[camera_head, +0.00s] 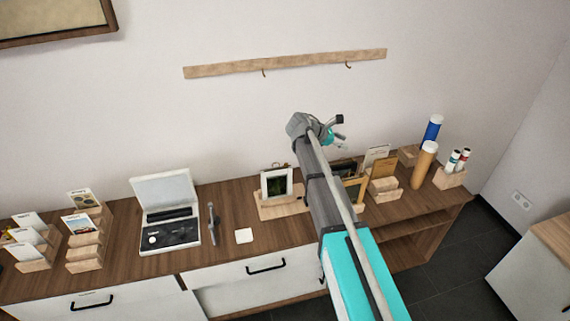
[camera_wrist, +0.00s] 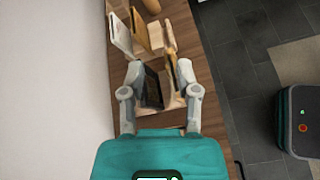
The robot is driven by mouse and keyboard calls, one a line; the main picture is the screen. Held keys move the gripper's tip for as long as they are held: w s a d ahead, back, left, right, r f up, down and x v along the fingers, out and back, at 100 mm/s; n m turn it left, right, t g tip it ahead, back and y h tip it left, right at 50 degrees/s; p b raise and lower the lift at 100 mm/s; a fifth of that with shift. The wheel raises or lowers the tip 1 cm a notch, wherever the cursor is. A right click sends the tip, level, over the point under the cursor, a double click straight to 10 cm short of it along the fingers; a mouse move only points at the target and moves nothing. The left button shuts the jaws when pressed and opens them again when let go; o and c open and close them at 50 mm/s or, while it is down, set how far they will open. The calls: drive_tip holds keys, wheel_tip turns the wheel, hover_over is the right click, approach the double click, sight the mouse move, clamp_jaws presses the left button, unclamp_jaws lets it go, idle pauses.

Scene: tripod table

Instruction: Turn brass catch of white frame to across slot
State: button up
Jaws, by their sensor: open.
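The white frame (camera_head: 277,183) holds a dark picture and stands upright on a wooden stand (camera_head: 283,208) on the counter, just left of my arm in the head view. A small dark fitting (camera_head: 281,165) shows at its top edge; it is too small to tell whether it is the brass catch or how it is turned. My gripper (camera_head: 336,130) is raised above the counter, to the right of and higher than the white frame. In the wrist view my gripper (camera_wrist: 159,72) is open, with nothing between its fingertips. I cannot make out the white frame there.
A dark frame (camera_wrist: 152,88) and a gold-brown frame (camera_wrist: 171,72) stand below my gripper. Card holders (camera_head: 385,187), a tan cylinder (camera_head: 424,166) and a blue tube (camera_head: 432,130) stand right. An open white case (camera_head: 168,230) stands left. A peg rail (camera_head: 285,64) hangs above.

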drive_tip(key=w+a+f+m+g+y, duration=0.1)
drive_tip(key=w+a+f+m+y, duration=0.25)
drive_tip(key=m, duration=0.45)
drive_tip(key=m+g+y+p, duration=0.35)
drive_tip(key=m+y, duration=0.45)
drive_tip(key=m, duration=1.6)
hover_over(286, 164)
wheel_tip(286, 164, down, 2)
drive_tip(key=shift+w+f+t, duration=0.15)
drive_tip(key=shift+f+t, duration=0.1)
drive_tip(key=shift+t, duration=0.1)
drive_tip(key=shift+f, duration=0.1)
wheel_tip(286, 164, down, 14)
drive_tip(key=b, duration=1.3)
drive_tip(key=shift+r+b, duration=0.2)
drive_tip(key=shift+b, duration=0.2)
clamp_jaws()
